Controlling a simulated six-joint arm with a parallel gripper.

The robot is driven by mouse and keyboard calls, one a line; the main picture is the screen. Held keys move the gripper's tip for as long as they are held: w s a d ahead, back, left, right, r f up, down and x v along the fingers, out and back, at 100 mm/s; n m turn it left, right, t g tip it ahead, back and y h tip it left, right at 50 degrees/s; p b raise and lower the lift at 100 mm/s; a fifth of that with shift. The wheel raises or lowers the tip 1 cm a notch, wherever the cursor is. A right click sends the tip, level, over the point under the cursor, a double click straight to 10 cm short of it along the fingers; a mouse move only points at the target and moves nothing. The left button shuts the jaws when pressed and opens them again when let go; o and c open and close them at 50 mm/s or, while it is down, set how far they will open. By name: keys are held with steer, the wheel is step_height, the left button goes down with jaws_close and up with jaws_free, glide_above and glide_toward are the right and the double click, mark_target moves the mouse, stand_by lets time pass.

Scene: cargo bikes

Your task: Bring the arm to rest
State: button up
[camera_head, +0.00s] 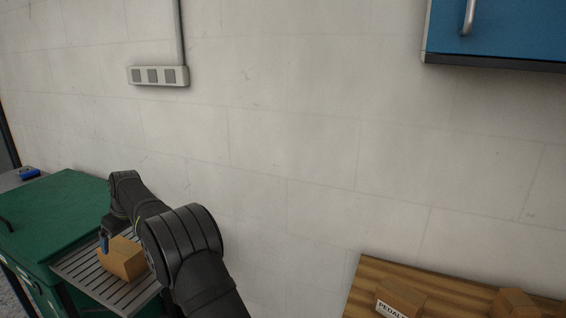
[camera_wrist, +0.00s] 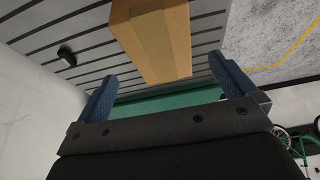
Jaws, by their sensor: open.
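My gripper (camera_wrist: 162,88) is open in the wrist view, with its two blue fingers apart. A plain cardboard box (camera_wrist: 152,38) shows beyond the fingertips, at the top middle of that view. No finger visibly grips it. In the head view my black arm reaches to the lower left, and the same box (camera_head: 122,260) stands on a grey slatted rack (camera_head: 92,283). One blue finger shows at the box's left side in the head view. The rest of my gripper is hidden there behind my arm.
A green cabinet (camera_head: 48,212) stands left of the rack, with a small blue object (camera_head: 30,174) behind it. A wooden surface (camera_head: 455,290) at lower right carries a box labelled PEDALS (camera_head: 400,297) and another box (camera_head: 516,302). A blue wall cabinet (camera_head: 505,30) hangs at upper right.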

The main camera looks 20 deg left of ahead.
mark_target(120, 248)
steer(key=x, duration=0.8)
steer(key=shift+a+f, duration=0.1)
steer(key=shift+f, duration=0.2)
step_height(120, 248, up, 2)
steer(key=shift+r, duration=0.95)
